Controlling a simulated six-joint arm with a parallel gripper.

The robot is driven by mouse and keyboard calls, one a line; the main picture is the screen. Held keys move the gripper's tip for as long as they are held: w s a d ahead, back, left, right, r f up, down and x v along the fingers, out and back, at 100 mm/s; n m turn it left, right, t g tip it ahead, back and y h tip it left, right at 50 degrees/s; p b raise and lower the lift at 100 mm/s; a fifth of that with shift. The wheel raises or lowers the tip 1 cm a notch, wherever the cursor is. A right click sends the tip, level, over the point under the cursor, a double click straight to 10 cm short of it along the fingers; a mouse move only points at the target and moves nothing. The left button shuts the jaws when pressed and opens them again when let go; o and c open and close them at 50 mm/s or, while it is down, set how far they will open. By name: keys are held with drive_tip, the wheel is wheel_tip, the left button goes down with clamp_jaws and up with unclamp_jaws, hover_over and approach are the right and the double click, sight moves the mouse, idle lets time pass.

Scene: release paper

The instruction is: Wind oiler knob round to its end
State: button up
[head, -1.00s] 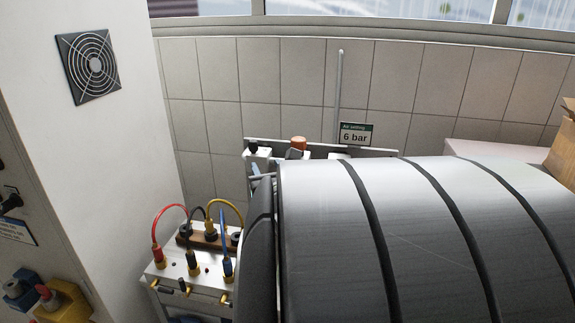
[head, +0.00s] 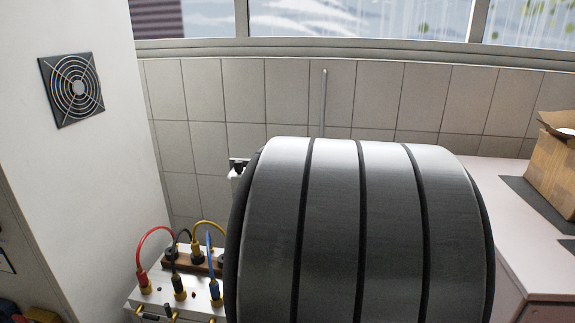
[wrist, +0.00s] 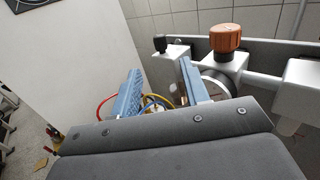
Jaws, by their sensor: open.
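In the wrist view an orange-brown ribbed knob (wrist: 225,38) stands on a light grey block (wrist: 222,65) of a rail-mounted air unit. A small black knob (wrist: 160,42) stands on a block to its left. I cannot tell for sure which is the oiler knob. My gripper (wrist: 158,85) is open, its two blue fingers apart and empty. The right finger is just left of and below the orange knob, apart from it, near a round gauge (wrist: 214,84). In the head view my arm hides the gripper and orange knob; the black knob (head: 239,166) shows at its edge.
A white box with coloured leads (head: 178,300) stands left of my arm, near a white wall with a fan grille (head: 72,89). A grey pipe (head: 324,100) rises against the tiled wall. A cardboard box (head: 553,165) sits on the pale bench (head: 510,240) at right.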

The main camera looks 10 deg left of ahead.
drive_tip(key=shift+n+g+y, duration=0.3)
drive_tip(key=shift+g, duration=0.3)
drive_tip(key=x, duration=1.1)
drive_tip(key=f+x, duration=0.1)
drive_tip(key=x, duration=0.4)
drive_tip(key=shift+w, duration=0.55)
clamp_jaws()
